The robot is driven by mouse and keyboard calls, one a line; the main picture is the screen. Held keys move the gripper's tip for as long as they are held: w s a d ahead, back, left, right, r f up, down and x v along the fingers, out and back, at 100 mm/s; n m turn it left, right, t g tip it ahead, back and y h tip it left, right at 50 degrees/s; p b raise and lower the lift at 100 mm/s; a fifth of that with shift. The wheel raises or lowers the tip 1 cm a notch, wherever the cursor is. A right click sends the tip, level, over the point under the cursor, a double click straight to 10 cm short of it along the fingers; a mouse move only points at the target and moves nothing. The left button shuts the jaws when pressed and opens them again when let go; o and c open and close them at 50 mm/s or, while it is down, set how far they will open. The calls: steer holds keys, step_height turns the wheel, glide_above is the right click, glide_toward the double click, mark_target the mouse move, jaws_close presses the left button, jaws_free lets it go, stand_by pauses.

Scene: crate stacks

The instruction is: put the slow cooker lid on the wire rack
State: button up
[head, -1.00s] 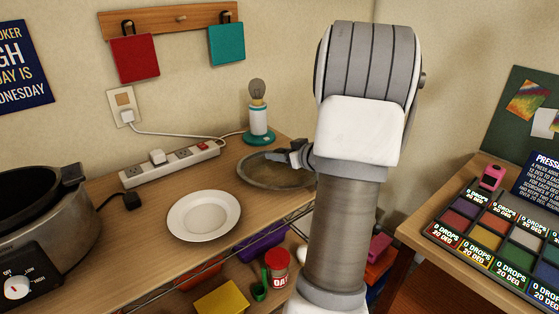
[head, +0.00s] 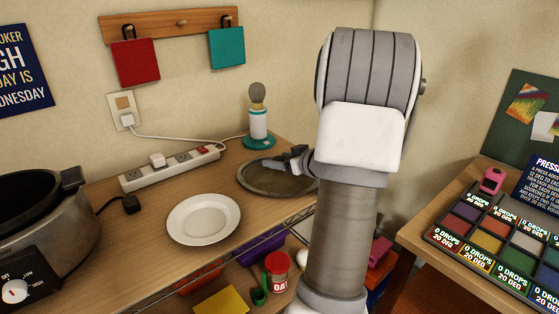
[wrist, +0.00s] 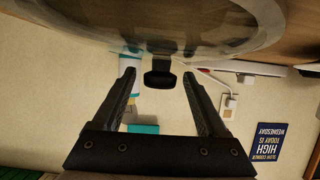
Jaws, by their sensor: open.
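The slow cooker lid (head: 258,183) is a round see-through disc with a grey rim. It lies on the wooden tabletop, right of the plate and in front of the lamp. In the wrist view its clear glass (wrist: 215,25) fills the top and its black knob (wrist: 160,79) shows between the fingertips. My gripper (head: 297,155) is open at the lid's right side; the arm hides part of both. In the wrist view my gripper (wrist: 158,74) has its fingers apart, with no clear contact on the knob. A metal wire truss (head: 222,265) runs below the table's front edge; whether it is the wire rack I cannot tell.
A white plate (head: 203,219) lies left of the lid. The slow cooker (head: 62,235) stands at the far left. A power strip (head: 170,168) and a bulb lamp (head: 258,125) stand behind. A second table with a colour tray (head: 500,240) is at right.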

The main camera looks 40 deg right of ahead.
steer(key=p+v, duration=0.2)
steer(key=v, duration=0.9)
steer(key=shift+s, duration=0.35)
steer(key=shift+r+p, duration=0.1)
steer(key=shift+p, duration=0.2)
